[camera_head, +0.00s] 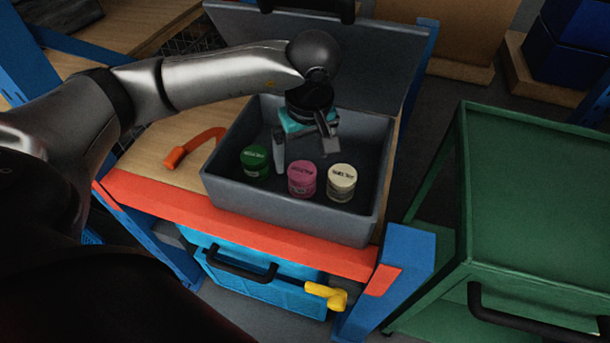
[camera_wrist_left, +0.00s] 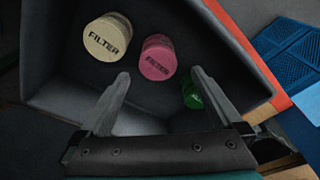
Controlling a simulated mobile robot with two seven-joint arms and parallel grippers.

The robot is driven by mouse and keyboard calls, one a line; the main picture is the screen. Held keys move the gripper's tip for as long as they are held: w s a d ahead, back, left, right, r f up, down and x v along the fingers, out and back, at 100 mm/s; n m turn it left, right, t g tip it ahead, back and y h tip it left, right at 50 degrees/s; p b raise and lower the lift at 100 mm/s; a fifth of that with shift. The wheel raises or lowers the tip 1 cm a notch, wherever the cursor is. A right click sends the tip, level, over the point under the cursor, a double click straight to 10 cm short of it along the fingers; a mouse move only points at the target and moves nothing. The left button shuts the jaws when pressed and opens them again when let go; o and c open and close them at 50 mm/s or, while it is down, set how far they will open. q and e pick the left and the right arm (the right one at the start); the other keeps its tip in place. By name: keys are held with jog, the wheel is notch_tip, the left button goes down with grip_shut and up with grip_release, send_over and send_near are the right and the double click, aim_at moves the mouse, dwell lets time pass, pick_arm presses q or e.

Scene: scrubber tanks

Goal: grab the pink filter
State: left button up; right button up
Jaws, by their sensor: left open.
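The pink filter (camera_head: 302,179) stands in the grey case (camera_head: 290,222) between the green filter (camera_head: 255,161) and the cream filter (camera_head: 341,183). In the left wrist view, the pink filter (camera_wrist_left: 158,58) lies beyond and between my fingertips, with the cream filter (camera_wrist_left: 106,37) to its left and the green filter (camera_wrist_left: 191,93) partly hidden behind a finger. My left gripper (camera_head: 303,150) is open and empty, pointing down into the case, behind the pink filter in the head view. It also shows in the left wrist view (camera_wrist_left: 160,75). My right gripper is not seen.
The case sits on a wooden bench top (camera_head: 170,142) with a red front edge, its lid (camera_head: 350,60) raised behind. An orange strap (camera_head: 195,146) lies left of it. A blue crate (camera_head: 262,283) is below. A green cart (camera_head: 535,190) stands to the right.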

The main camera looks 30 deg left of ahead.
aim_at(303, 172)
pick_arm(q)
jog(key=f, duration=0.3)
jog(key=f+b, duration=0.1)
jog(key=f, duration=0.2)
jog(key=w+f, duration=0.1)
jog(key=f, duration=0.1)
jog(key=shift+a+f, duration=0.4)
jog(key=shift+c, duration=0.3)
jog(key=c, duration=1.3)
jog(key=shift+o, duration=0.2)
